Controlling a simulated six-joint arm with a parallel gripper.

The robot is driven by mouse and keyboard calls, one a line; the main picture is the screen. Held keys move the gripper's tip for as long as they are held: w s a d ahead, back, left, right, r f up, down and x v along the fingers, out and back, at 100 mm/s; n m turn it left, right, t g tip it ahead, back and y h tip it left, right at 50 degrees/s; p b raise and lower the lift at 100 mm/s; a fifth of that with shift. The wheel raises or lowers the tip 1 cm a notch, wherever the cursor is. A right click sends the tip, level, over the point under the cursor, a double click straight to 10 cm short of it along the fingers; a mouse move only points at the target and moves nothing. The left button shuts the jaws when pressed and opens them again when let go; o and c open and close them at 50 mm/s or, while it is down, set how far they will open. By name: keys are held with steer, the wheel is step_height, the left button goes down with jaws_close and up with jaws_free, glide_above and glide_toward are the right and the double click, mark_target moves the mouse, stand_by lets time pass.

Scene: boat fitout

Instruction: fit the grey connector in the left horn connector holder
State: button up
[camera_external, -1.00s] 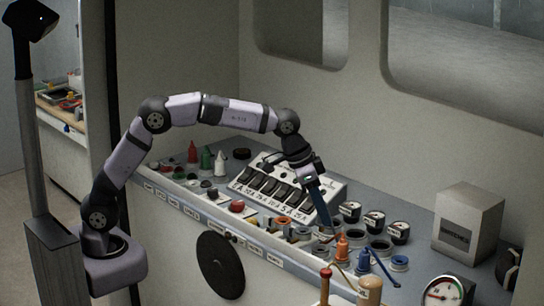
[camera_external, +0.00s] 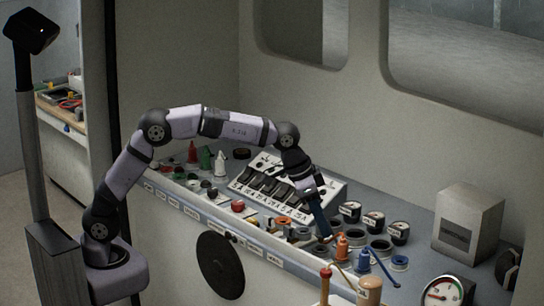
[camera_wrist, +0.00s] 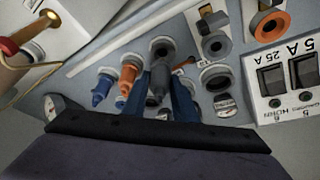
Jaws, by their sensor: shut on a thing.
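My gripper (camera_wrist: 168,98) points down at the bench, its two blue fingers shut on a grey connector (camera_wrist: 157,82). In the wrist view the connector lies in line with a grey ring (camera_wrist: 162,46); I cannot tell whether it sits in that ring or is clear of it. In the outside view my gripper (camera_external: 325,238) is low over the bench, left of an orange connector (camera_external: 341,246), and the grey connector is hardly visible. Grey round holders (camera_wrist: 215,46) lie to the right in the wrist view. I cannot tell which holder is the left horn one.
A blue connector (camera_wrist: 102,90) stands beside the orange one. A switch panel (camera_external: 270,182) lies behind the holders, and several black round gauges (camera_external: 374,222) stand to the right. A grey box (camera_external: 468,225) is farther right. The bench near the gripper is crowded.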

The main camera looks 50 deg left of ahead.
steer(key=shift+f+b, duration=1.1)
steer(key=shift+f, duration=0.55)
steer(key=shift+f, duration=0.15)
steer(key=o, duration=1.1)
steer(key=shift+b+v, duration=1.25)
steer(key=shift+v, duration=2.45)
